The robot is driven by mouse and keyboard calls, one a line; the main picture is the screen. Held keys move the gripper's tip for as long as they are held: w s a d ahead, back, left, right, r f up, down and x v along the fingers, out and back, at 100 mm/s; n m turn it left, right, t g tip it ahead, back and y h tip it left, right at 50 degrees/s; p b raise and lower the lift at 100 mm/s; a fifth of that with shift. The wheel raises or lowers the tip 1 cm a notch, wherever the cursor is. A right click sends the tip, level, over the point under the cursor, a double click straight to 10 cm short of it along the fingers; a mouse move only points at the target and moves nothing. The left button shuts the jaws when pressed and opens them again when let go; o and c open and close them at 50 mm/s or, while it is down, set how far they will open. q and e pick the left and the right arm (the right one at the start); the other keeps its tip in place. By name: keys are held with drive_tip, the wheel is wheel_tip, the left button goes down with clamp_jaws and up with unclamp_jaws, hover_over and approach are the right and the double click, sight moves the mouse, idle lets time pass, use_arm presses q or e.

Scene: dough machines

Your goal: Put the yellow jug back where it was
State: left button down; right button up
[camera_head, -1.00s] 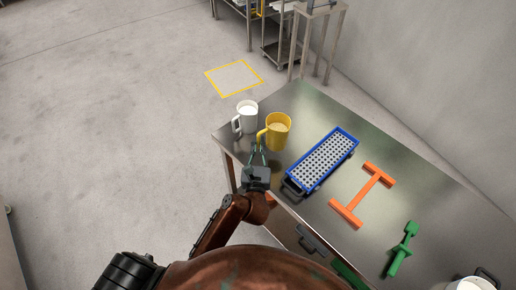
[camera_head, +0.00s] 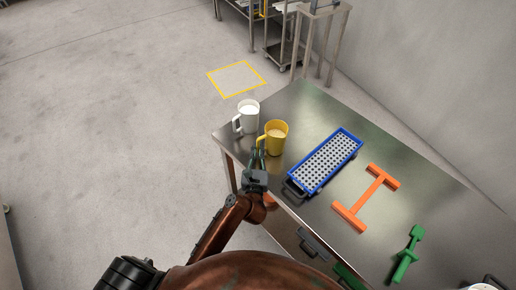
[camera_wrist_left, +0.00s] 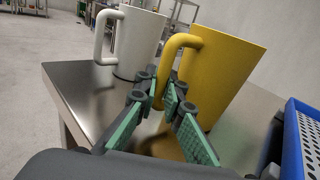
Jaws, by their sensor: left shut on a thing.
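The jug looks about upright, on or very close to the tabletop; I cannot tell which. My right gripper is not in view.
A white jug (camera_head: 248,117) stands just beyond the yellow one, on the metal table (camera_head: 299,103). A blue perforated tray (camera_head: 325,160), an orange H-shaped piece (camera_head: 367,198) and a green tool (camera_head: 406,254) lie to the right. The table's left edge is close.

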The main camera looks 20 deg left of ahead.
use_arm(q)
drive_tip(key=shift+f, duration=0.1)
drive_tip(key=c, duration=2)
unclamp_jaws()
drive_tip(key=shift+c, duration=0.2)
drive_tip(key=shift+r, duration=0.2)
drive_tip(key=v, duration=1.2)
